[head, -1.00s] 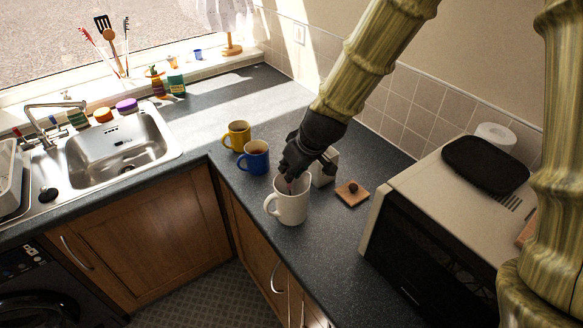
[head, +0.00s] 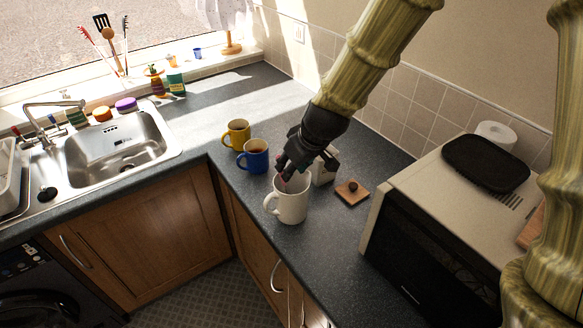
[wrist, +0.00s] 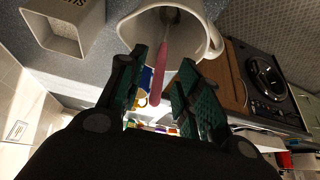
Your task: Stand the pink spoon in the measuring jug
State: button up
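The measuring jug (head: 291,203) is a white, mug-shaped vessel with a handle on its left, upright on the dark counter. The wrist view looks into its mouth (wrist: 212,40). The pink spoon (wrist: 162,66) has its bowl end inside the jug, and its pink handle sticks out over the rim towards my gripper. My gripper (head: 286,174) is just above the jug's mouth. In the wrist view its two green-padded fingers (wrist: 163,60) are spread, one on each side of the spoon handle, with gaps between. The spoon's bowl is partly in shadow.
A white square holder (head: 325,168) stands close behind the jug. A blue mug (head: 254,157) and a yellow mug (head: 237,134) stand to the left. A wooden coaster (head: 352,193) with a small dark knob lies right, before the microwave (head: 425,240). The counter's front edge is close.

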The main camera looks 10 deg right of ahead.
jog(key=b+v, duration=0.1)
jog(key=v, duration=0.9)
jog(key=shift+s+r+b, duration=0.25)
jog(key=shift+r+b, duration=0.1)
jog(key=shift+b, duration=0.05)
jog(key=shift+d, duration=0.1)
